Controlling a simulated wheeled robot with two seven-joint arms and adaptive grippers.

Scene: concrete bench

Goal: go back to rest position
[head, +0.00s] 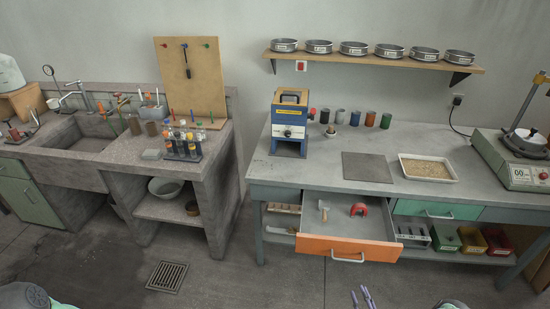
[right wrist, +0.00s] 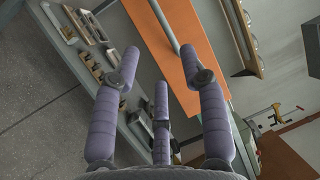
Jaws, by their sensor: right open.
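My right gripper (head: 362,296) shows at the bottom edge of the head view, in front of the bench and below the open orange drawer (head: 348,249). In the right wrist view its purple fingers (right wrist: 162,75) are spread apart with nothing between them. The orange drawer front (right wrist: 165,50) lies beyond the fingers there. My left gripper is not in the head view; only a rounded part of my own arm shows at the bottom left.
The pulled-out drawer holds a red horseshoe-shaped piece (head: 359,209) and a small grey tool (head: 323,210). The green drawer (head: 437,210) beside it is shut. Several bins stand on the lower shelf. Floor near the drain grate (head: 167,276) is clear.

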